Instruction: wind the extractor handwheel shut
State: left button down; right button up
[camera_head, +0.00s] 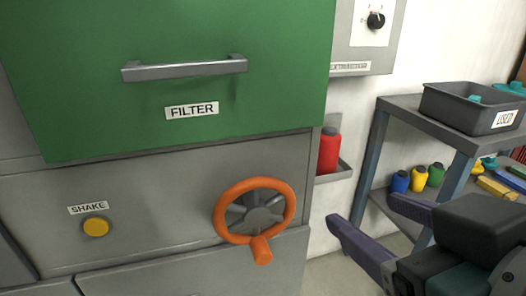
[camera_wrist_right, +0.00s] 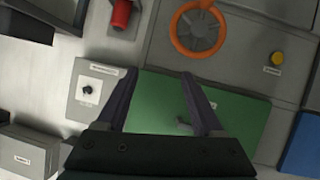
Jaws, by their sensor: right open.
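The extractor handwheel (camera_head: 258,213) is an orange ring with a grey hub on the grey cabinet front, under the green filter drawer. Its orange handle knob (camera_head: 261,250) is at the bottom of the ring. The wheel also shows at the top of the right wrist view (camera_wrist_right: 199,28), apart from the fingers. My right gripper (camera_head: 361,208) is open and empty, to the right of the wheel and not touching it. Its two purple fingers stand wide apart in the right wrist view (camera_wrist_right: 160,75). My left gripper is not in view.
A green FILTER drawer (camera_head: 165,110) with a grey bar handle is above the wheel. A yellow SHAKE button (camera_head: 96,227) is at the left. A red bottle (camera_head: 329,151) sits right of the cabinet. A shelf (camera_head: 407,106) with a USED bin (camera_head: 455,105) stands at the right.

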aim_at(265, 261)
jog(key=w+a+f+n+t+y+b, duration=0.1)
jog(key=a+f+t+y+b, duration=0.15)
jog(key=f+b, duration=1)
jog(key=w+a+f+n+t+y+b, duration=0.15)
jog(key=a+f+b, duration=0.25)
jog(key=f+b, duration=0.8)
jog(key=shift+t+h, duration=0.3)
jog(key=shift+h, duration=0.1)
jog(key=w+a+r+b, duration=0.1)
jog(key=w+b, duration=0.1)
jog(key=w+a+b, duration=0.1)
jog(key=w+b, duration=0.1)
jog(key=w, duration=0.1)
jog(key=w+a+r+b, duration=0.1)
jog(key=w+b, duration=0.1)
jog(key=w, duration=0.1)
jog(key=shift+r, duration=0.3)
jog(key=shift+w+a+r+b, duration=0.1)
jog(key=shift+w+b, duration=0.1)
jog(key=shift+w, duration=0.15)
jog(key=shift+w+a+b, duration=0.1)
jog(key=shift+w+b, duration=0.05)
jog(key=shift+w, duration=0.2)
grip_shut()
